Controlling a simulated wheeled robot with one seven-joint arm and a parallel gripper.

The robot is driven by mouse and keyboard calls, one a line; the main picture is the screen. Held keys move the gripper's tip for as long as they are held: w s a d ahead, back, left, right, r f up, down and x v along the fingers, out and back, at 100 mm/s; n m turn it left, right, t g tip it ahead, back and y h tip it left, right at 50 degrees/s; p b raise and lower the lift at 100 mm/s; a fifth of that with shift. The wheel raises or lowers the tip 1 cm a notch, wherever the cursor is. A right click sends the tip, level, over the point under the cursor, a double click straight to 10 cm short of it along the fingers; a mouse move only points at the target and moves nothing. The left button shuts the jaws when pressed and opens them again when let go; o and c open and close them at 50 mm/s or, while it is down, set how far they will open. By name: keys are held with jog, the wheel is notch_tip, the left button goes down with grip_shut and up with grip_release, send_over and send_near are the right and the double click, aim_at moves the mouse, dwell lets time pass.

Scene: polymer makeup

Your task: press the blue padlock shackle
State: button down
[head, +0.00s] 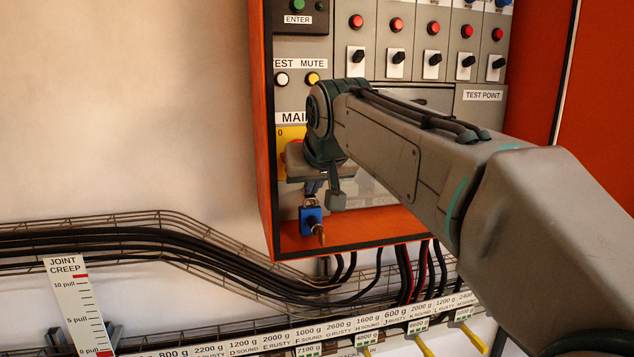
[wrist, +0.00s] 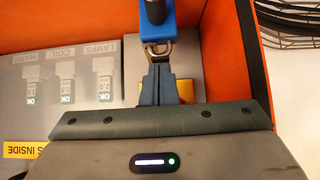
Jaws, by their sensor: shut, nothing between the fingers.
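The blue padlock (head: 311,222) hangs low on the left part of the control panel, with a brass-coloured key pointing out of it. It also shows at the top of the wrist view (wrist: 155,30). Its metal shackle (wrist: 158,50) shows between the blue body and my fingers. My gripper (head: 311,188) is shut and empty, just above the padlock in the head view. In the wrist view, my fingertips (wrist: 159,68) lie together, right at the shackle's end. I cannot tell whether they touch it. My arm hides part of the panel.
The orange cabinet (head: 262,150) frames the panel, which has several red buttons and black switches. A yellow switch plate (head: 290,137) is partly behind my wrist. A wire cable tray (head: 160,222) with black cables runs below left. The wall at left is clear.

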jog(key=shift+f, duration=0.25)
jog(key=w+r+p+v, duration=0.2)
jog(key=p+v, duration=0.1)
jog(key=v, duration=1)
jog(key=shift+a+p, duration=0.3)
jog(key=shift+p, duration=0.05)
jog(key=shift+r, duration=0.15)
jog(key=s+d+f+m+g, duration=0.1)
jog(key=s+d+f, duration=0.4)
jog(key=f, duration=0.7)
jog(key=s+d+f+m+g+h, duration=0.1)
jog(key=s+d+f+g, duration=0.2)
jog(key=f, duration=0.9)
jog(key=s+d+f+m+g+h, duration=0.1)
jog(key=s+d+f, duration=0.6)
jog(key=f, duration=0.5)
jog(key=s, duration=0.2)
jog(key=shift+s+g, duration=0.4)
